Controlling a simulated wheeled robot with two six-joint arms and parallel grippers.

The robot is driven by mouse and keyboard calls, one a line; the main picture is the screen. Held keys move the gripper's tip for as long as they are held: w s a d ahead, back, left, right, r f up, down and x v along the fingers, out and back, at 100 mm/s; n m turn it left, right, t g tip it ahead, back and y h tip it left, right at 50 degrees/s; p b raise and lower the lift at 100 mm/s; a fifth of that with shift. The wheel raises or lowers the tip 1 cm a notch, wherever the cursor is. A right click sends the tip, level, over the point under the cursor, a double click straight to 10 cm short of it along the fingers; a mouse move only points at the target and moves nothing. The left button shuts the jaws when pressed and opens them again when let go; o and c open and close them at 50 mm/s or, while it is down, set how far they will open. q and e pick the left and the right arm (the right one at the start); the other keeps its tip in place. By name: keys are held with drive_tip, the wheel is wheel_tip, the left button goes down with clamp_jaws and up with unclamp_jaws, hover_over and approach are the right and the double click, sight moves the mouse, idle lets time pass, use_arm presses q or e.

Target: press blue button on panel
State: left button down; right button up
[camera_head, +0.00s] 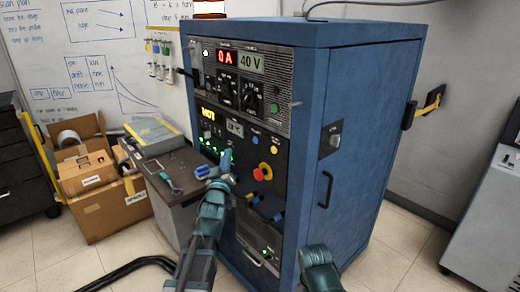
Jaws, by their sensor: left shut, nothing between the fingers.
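The blue button (255,139) is a small round one on the dark lower panel (285,150) of the blue cabinet. It sits just above the red and yellow emergency stop knob. My left gripper (227,154) is in front of the panel, left of and slightly below the button in the picture. It is shut and empty, with its fingers pointing up toward the panel. A gap shows in the picture between fingertips and button. My right arm shows at the bottom, right of the left arm; its gripper cannot be made out.
The blue cabinet (345,125) fills the middle, with a red emergency knob (263,172), displays and dials. A grey cart (172,190) with tools stands close left of my left arm. Cardboard boxes (108,208) are farther left. Floor is open at the cabinet's right.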

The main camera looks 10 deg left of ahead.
sight(256, 140)
use_arm(q)
drive_tip(key=shift+s+a+r, duration=0.1)
drive_tip(key=shift+r, duration=0.05)
drive_tip(key=w+d, duration=0.5)
drive_tip(key=w, duration=0.2)
drive_tip(key=shift+d, duration=0.25)
idle(0.4)
drive_tip(key=shift+w, duration=0.1)
idle(1.9)
drive_tip(key=shift+w+d, duration=0.25)
drive_tip(key=shift+w+d, duration=0.25)
drive_tip(key=shift+w, duration=0.05)
idle(0.8)
drive_tip(key=shift+s, duration=0.1)
drive_tip(key=shift+s+a, duration=0.5)
drive_tip(key=shift+s, duration=0.05)
